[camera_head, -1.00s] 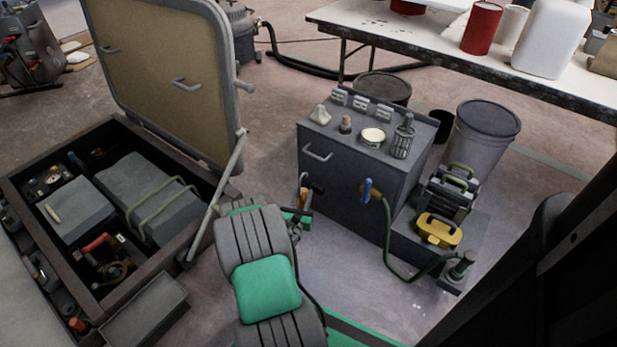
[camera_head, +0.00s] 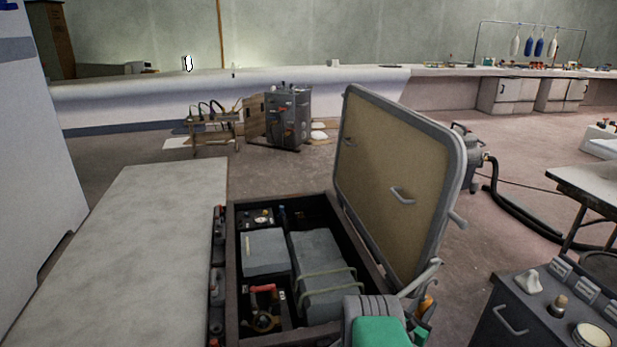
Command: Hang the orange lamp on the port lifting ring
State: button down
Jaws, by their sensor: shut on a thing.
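The orange lamp (camera_head: 425,305) shows as a small orange shape at the lower right of the middle, just beyond my grey and green arm. My gripper (camera_head: 421,322) is shut on it, beside the lower right of the raised hatch lid. My arm hides most of the gripper and part of the lamp, so the exact hold cannot be seen. I cannot make out a port lifting ring. The open hatch (camera_head: 232,290) holds grey boxes (camera_head: 318,262), two pale green curved bars (camera_head: 327,282) and a red-handled part (camera_head: 263,290).
The tan hatch lid (camera_head: 385,185) stands upright, with a strut near my gripper. A grey cabinet (camera_head: 490,325) stands at the lower right. A long pale surface (camera_head: 130,250) lies left of the hatch. Open floor lies behind the lid, with a cart (camera_head: 213,128) farther back.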

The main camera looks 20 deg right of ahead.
jog(key=w+a+r+n+t+y, duration=0.25)
jog(key=w+a+r, duration=0.45)
jog(key=a+r, duration=0.45)
jog(key=w+a+r+n+t+y, duration=0.25)
jog(key=w+a+r, duration=0.35)
jog(key=a+r, duration=0.55)
jog(key=s+a+r+n+t+y, duration=0.2)
jog(key=s+a+r, duration=0.1)
jog(key=a, duration=0.4)
jog(key=s+a+r+n+t+y, duration=0.1)
jog(key=s+a+r+y, duration=0.2)
jog(key=a, duration=0.4)
jog(key=s+a+r+n+t+y, duration=0.1)
jog(key=s+a+r+n+t, duration=0.1)
jog(key=s+a+r, duration=0.3)
jog(key=w+r+p, duration=0.2)
jog(key=r+p, duration=0.7)
jog(key=p, duration=0.7)
jog(key=w+a+r+p, duration=0.1)
jog(key=r+p, duration=0.7)
jog(key=p, duration=0.8)
jog(key=shift+w+r, duration=0.4)
jog(key=shift+w, duration=0.5)
jog(key=shift+f, duration=0.1)
jog(key=shift+a, duration=0.1)
